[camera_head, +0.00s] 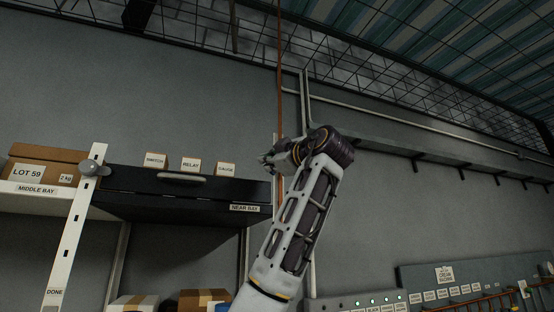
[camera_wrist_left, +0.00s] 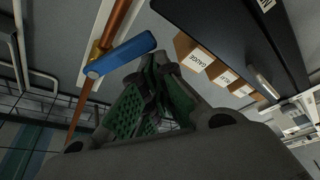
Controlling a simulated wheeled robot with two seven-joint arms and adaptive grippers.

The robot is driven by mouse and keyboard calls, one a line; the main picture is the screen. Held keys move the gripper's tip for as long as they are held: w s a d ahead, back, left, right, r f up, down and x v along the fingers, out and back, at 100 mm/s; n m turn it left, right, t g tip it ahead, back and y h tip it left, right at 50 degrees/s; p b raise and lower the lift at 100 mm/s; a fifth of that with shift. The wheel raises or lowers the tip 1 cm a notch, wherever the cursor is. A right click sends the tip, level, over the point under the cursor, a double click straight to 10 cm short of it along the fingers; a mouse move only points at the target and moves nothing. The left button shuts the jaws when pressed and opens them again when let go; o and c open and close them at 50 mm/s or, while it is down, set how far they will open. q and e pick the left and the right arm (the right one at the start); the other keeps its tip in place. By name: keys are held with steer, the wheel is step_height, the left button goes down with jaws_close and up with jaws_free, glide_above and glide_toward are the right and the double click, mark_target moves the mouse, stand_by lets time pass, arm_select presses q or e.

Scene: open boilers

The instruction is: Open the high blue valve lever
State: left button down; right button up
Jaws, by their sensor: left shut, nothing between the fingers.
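In the left wrist view a blue valve lever (camera_wrist_left: 121,55) sits on an orange copper pipe (camera_wrist_left: 116,20) with a brass fitting. My left gripper (camera_wrist_left: 160,70) is shut and empty, with its green padded fingers close together beside the lever. The lever's near end lies just left of the fingertips; I cannot tell whether they touch. In the head view my left gripper (camera_head: 268,160) is raised in front of the vertical copper pipe (camera_head: 280,80). The lever is hidden there behind the gripper and wrist. My right gripper is not in view.
A black shelf (camera_head: 150,205) marked NEAR BAY, with small boxes (camera_head: 190,164) on it, stands left of the arm. A LOT 59 carton (camera_head: 45,172) sits farther left. A wall ledge (camera_head: 430,153) runs right. A panel with labels (camera_head: 445,275) is low right.

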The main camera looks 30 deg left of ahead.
arm_select(q)
steer(key=shift+w+d+f, duration=0.5)
steer(key=shift+w+f, duration=0.35)
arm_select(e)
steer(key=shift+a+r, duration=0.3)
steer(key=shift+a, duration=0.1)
arm_select(q)
steer(key=shift+d, duration=0.1)
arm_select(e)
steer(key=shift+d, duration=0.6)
arm_select(q)
steer(key=shift+w, duration=0.1)
steer(key=shift+f, duration=0.1)
